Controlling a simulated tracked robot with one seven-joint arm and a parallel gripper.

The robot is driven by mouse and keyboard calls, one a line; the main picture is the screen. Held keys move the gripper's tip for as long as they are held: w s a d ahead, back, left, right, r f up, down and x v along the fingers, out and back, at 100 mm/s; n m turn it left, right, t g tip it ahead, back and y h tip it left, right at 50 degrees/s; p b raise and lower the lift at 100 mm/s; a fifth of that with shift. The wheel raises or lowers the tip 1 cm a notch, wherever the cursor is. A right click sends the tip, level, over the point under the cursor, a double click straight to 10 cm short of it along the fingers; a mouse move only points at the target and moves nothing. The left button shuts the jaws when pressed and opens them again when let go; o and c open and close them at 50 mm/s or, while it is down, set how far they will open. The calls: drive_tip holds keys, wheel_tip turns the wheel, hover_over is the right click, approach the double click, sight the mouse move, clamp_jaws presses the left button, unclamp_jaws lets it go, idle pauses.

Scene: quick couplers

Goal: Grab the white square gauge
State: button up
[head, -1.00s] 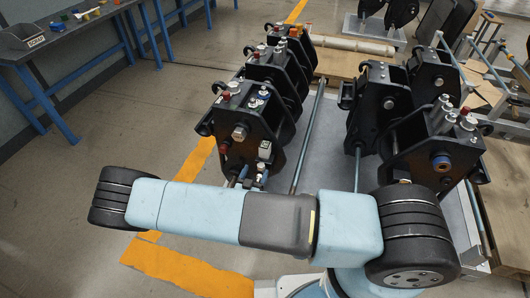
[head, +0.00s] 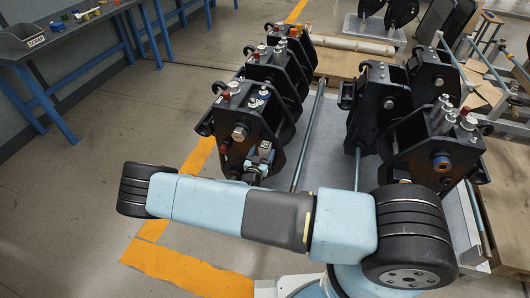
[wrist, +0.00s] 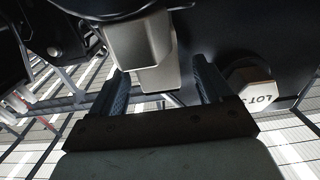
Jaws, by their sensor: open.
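The white square gauge (head: 265,145) is on the front face of the nearest black coupler on the left, partly hidden by my gripper (head: 262,160) in the head view. In the wrist view a pale, blocky body that looks like the gauge (wrist: 152,45) stands between the two fingers of my gripper (wrist: 160,75). The fingers are open, one on each side, with a visible gap at the left finger. I cannot tell whether the right finger touches it.
A hexagonal head marked LOT (wrist: 250,84) sits close right of the right finger. The black coupler (head: 238,128) carries red and metal fittings on top. More couplers stand behind and at right (head: 440,150). A workbench (head: 70,40) is at far left.

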drive_tip(key=shift+x, duration=0.9)
drive_tip(key=shift+c, duration=0.4)
drive_tip(key=c, duration=1.4)
